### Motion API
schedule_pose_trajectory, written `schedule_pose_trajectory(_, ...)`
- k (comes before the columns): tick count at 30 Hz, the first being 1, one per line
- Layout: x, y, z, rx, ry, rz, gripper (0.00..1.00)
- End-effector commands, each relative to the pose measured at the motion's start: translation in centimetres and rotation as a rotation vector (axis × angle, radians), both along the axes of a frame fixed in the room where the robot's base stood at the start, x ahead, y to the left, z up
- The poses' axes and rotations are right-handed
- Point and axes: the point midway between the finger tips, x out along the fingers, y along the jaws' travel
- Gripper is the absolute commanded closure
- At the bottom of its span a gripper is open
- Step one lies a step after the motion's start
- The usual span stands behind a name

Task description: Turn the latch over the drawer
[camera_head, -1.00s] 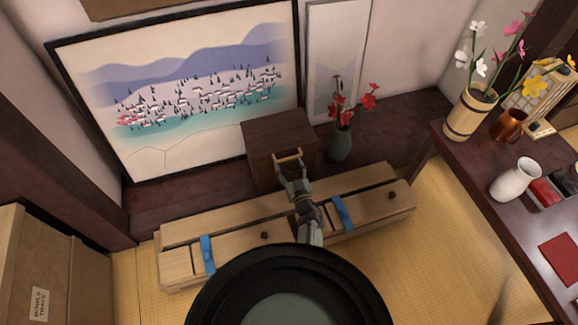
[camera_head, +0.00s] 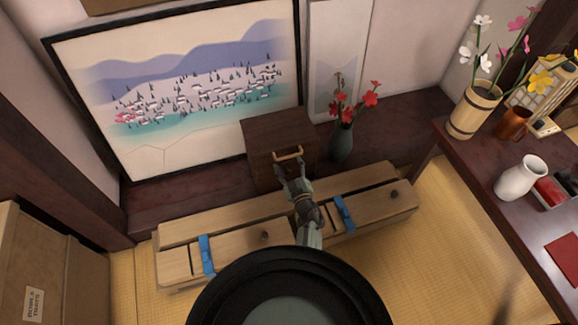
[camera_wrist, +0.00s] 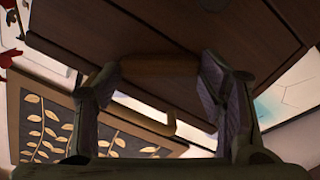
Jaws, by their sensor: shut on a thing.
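A small dark brown cabinet (camera_head: 278,130) stands against the wall, below the landscape picture. The bar lies against the cabinet's dark face.
A long pale wooden chest (camera_head: 370,205) with blue straps lies below my arm. A green vase with red flowers (camera_head: 342,142) stands close right of the cabinet. A dark table (camera_head: 500,205) is at the right. A cardboard box (camera_head: 70,265) stands at the left.

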Motion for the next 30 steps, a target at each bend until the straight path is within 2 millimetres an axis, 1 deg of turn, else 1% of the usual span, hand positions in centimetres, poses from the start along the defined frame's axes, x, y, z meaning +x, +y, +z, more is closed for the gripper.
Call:
schedule_pose_trajectory(9,0.01,-0.05,-0.06,-0.085,-0.026,-0.002,0.65)
schedule_pose_trajectory(22,0.02,-0.06,-0.04,-0.094,-0.029,-0.002,0.65)
schedule_pose_trajectory(23,0.02,-0.07,-0.04,-0.094,-0.029,-0.002,0.35)
schedule_pose_trajectory(30,0.01,-0.02,-0.03,-0.093,-0.030,-0.001,0.19)
